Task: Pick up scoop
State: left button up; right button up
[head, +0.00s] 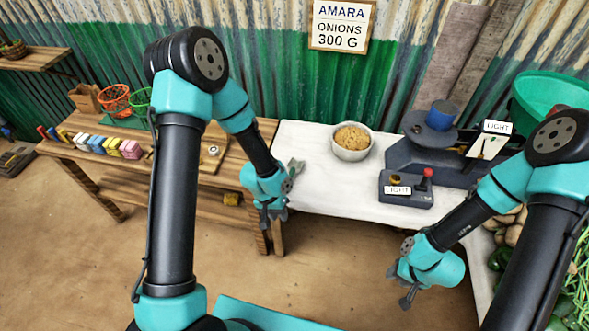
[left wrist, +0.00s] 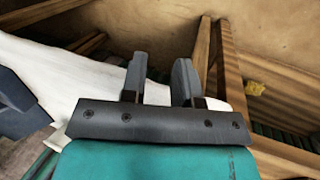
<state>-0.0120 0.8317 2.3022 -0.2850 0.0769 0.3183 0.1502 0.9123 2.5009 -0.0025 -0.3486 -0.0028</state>
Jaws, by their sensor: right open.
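I cannot make out a scoop for certain in either view. A white bowl (head: 340,152) full of a brown grainy food (head: 352,137) stands on the white table (head: 305,150); no handle shows in it. My left gripper (head: 284,192) is at the left edge of that table, left of the bowl and apart from it. In the left wrist view its two fingers (left wrist: 160,82) stand apart with nothing between them. My right gripper (head: 399,285) is open and empty, low in front of the white table.
A dark scale (head: 430,160) with a blue weight (head: 441,116) stands right of the bowl. A control box (head: 408,200) is in front of it. A large green pan (head: 540,95) is at far right. A wooden bench (head: 90,165) with colored blocks (head: 97,143) is at left.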

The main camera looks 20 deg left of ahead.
pick_arm(q)
jog(key=w+d+r+m+y, duration=0.1)
jog(key=w+d+r+y, duration=0.15)
jog(key=w+r, duration=0.65)
notch_tip(320, 180, up, 9)
jog(key=t+y, duration=0.1)
jog(key=y, duration=0.3)
send_over(292, 175)
jog(key=s+d, duration=0.1)
jog(key=d, duration=0.2)
jog(key=shift+h, duration=0.25)
jog(key=f, duration=0.4)
jog(key=a+f, duration=0.1)
jog(key=f, duration=0.3)
jog(key=a+f, duration=0.1)
jog(key=f, duration=0.3)
jog(key=shift+a, duration=0.2)
jog(key=shift+s+a+f, duration=0.1)
jog(key=shift+a+f, duration=0.1)
jog(key=shift+f, duration=0.65)
jog(key=shift+s+a+f, duration=0.15)
jog(key=shift+a+f, duration=0.05)
jog(key=shift+f, duration=0.7)
jog(key=shift+s+a+f, duration=0.1)
jog(key=shift+a+f, duration=0.1)
jog(key=shift+f, duration=0.65)
